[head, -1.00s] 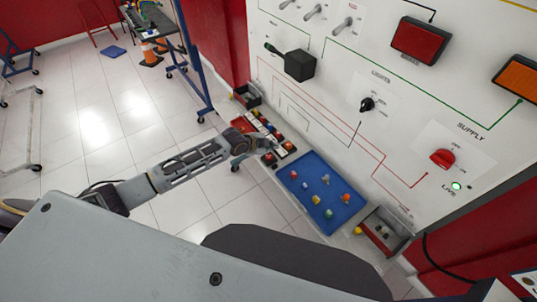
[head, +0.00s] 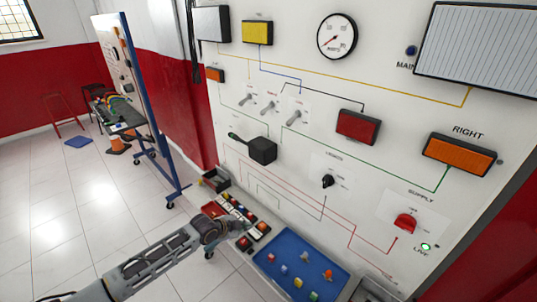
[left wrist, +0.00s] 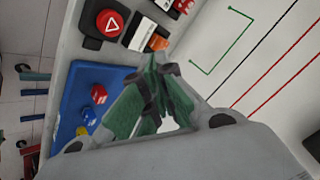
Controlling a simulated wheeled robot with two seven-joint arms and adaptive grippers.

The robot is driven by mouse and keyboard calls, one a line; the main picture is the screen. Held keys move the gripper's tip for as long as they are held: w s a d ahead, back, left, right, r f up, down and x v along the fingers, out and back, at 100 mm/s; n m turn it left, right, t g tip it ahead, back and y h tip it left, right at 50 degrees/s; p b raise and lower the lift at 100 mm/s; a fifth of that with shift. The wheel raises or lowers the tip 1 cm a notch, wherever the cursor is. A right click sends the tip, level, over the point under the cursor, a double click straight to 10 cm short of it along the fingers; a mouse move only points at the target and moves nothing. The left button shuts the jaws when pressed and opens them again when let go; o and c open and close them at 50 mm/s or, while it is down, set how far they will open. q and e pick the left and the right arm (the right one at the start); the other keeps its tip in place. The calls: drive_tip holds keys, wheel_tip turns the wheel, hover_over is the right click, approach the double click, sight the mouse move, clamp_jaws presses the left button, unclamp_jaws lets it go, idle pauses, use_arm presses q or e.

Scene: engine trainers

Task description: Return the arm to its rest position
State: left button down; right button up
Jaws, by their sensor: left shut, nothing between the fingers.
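My left arm comes in from the lower left in the head view. Its gripper (head: 238,228) is over the left end of the shelf, beside the strip of coloured buttons (head: 240,220). In the left wrist view the two green-padded fingers (left wrist: 152,92) are together, with nothing held between them. They show in front of the shelf, near the blue tray (left wrist: 75,82) and a red button with a white triangle (left wrist: 109,22). Whether the fingertips touch anything is unclear. My right gripper is in neither view.
The white trainer panel (head: 300,180) stands right behind the shelf, with a black lever switch (head: 262,150) and a red knob (head: 405,223) sticking out. The blue tray (head: 272,250) holds several small coloured parts. Open tiled floor (head: 90,220) lies to the left.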

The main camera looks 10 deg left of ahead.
use_arm(q)
drive_tip(key=s+d+r+n+g, duration=0.1)
drive_tip(key=s+d+n, duration=0.15)
drive_tip(key=s, duration=0.45)
drive_tip(key=s+d+r+n+g, duration=0.1)
drive_tip(key=s+d+n, duration=0.1)
drive_tip(key=s+d, duration=0.35)
drive_tip(key=s+a+r+n+g+y, duration=0.15)
drive_tip(key=s+a+n, duration=0.25)
drive_tip(key=s+a, duration=0.4)
drive_tip(key=s+a+r+n+g+y, duration=0.1)
drive_tip(key=s+a+r+n+y, duration=0.15)
drive_tip(key=s+a+n, duration=0.45)
drive_tip(key=s+d+f+m+g, duration=0.1)
drive_tip(key=s+f, duration=0.2)
drive_tip(key=f, duration=1.4)
drive_tip(key=s+d+f+m, duration=0.1)
drive_tip(key=s+f, duration=0.1)
drive_tip(key=f, duration=1.6)
drive_tip(key=s+a+f, duration=0.2)
drive_tip(key=s+f, duration=0.7)
drive_tip(key=s, duration=0.2)
drive_tip(key=s+a+f+g+b, duration=0.1)
drive_tip(key=s+a+f, duration=0.1)
drive_tip(key=s+f, duration=0.8)
drive_tip(key=shift+s+y, duration=0.4)
drive_tip(key=shift+s, duration=0.05)
